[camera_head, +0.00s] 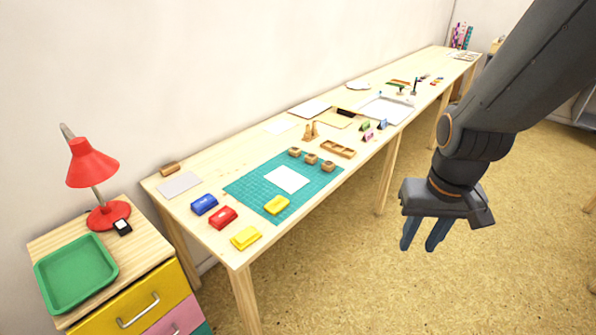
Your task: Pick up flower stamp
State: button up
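Three small wooden stamps stand in a row along the back right edge of the green cutting mat (245,186): a left stamp (294,152), a middle stamp (311,159) and a right stamp (328,166). They are too small for me to tell which one is the flower stamp. A white sheet (287,179) lies on the mat. My gripper (420,246) hangs over the floor to the right of the table, well apart from the stamps. Its two blue fingers point down with a gap between them, and nothing is between them.
A yellow inkpad (277,205) sits on the mat. Blue (204,205), red (223,217) and second yellow (246,238) inkpads line the table's near left. A wooden tray (338,149) lies behind the stamps. A red lamp (92,165) and green tray (77,272) stand on the drawer cabinet.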

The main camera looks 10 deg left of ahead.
aim_at(329, 166)
jog(key=u, duration=0.35)
jog(key=i, duration=1.55)
